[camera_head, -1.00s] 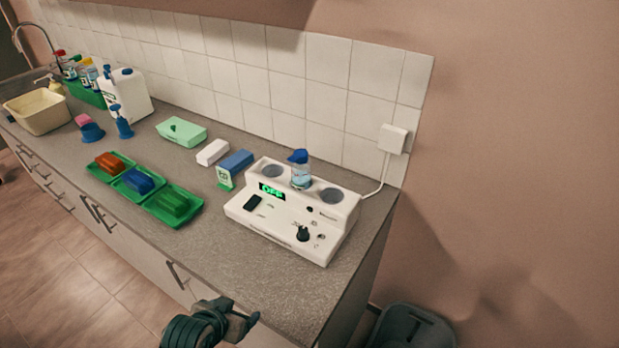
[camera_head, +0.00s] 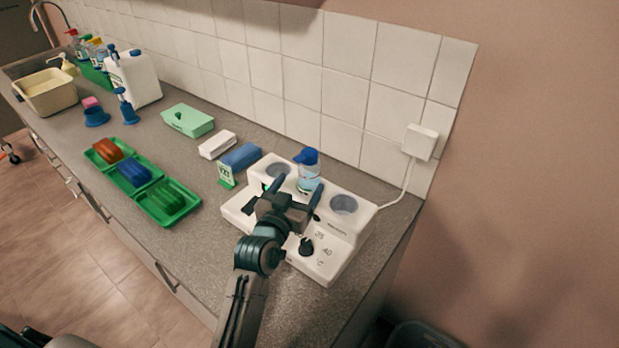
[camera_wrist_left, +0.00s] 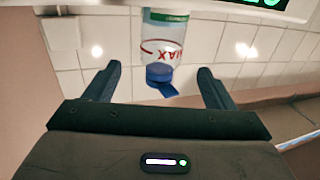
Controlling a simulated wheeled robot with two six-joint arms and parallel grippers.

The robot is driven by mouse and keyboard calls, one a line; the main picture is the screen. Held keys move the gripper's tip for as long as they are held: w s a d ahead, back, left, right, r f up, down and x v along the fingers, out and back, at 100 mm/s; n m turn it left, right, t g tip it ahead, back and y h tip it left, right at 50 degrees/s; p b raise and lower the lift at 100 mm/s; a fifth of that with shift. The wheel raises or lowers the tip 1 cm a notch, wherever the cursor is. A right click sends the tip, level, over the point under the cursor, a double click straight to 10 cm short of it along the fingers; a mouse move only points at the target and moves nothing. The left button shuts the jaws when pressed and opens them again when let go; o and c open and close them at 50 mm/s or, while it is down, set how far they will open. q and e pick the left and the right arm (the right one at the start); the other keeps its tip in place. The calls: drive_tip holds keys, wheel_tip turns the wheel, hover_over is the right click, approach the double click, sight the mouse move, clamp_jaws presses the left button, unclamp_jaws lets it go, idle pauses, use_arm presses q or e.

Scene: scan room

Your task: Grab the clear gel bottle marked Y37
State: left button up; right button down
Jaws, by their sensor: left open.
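A clear bottle with a blue cap (camera_head: 306,170) stands upright in the middle well of the white warmer (camera_head: 340,262). In the left wrist view the bottle (camera_wrist_left: 163,38) appears upside down, with red lettering and a green band; I cannot read Y37 on it. My left gripper (camera_head: 296,191) is open and empty over the front of the warmer, fingers pointing at the bottle. In the left wrist view the bottle's cap shows between the two fingers, apparently beyond their tips. My right gripper is not in view.
A green-framed card (camera_head: 226,175), a blue block (camera_head: 240,157) and a white box (camera_head: 217,145) stand left of the warmer. Green trays (camera_head: 195,207) hold coloured blocks. A wall socket (camera_head: 420,142) with a cable is at right.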

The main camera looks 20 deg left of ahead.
sight(305, 176)
use_arm(q)
drive_tip(key=shift+w, duration=0.45)
drive_tip(key=w+p, duration=0.3)
drive_tip(key=w, duration=0.2)
drive_tip(key=shift+d+f, duration=0.1)
drive_tip(key=shift+d, duration=0.05)
drive_tip(key=shift+w+f, duration=0.1)
drive_tip(key=shift+w, duration=0.1)
drive_tip(key=c, duration=1.3)
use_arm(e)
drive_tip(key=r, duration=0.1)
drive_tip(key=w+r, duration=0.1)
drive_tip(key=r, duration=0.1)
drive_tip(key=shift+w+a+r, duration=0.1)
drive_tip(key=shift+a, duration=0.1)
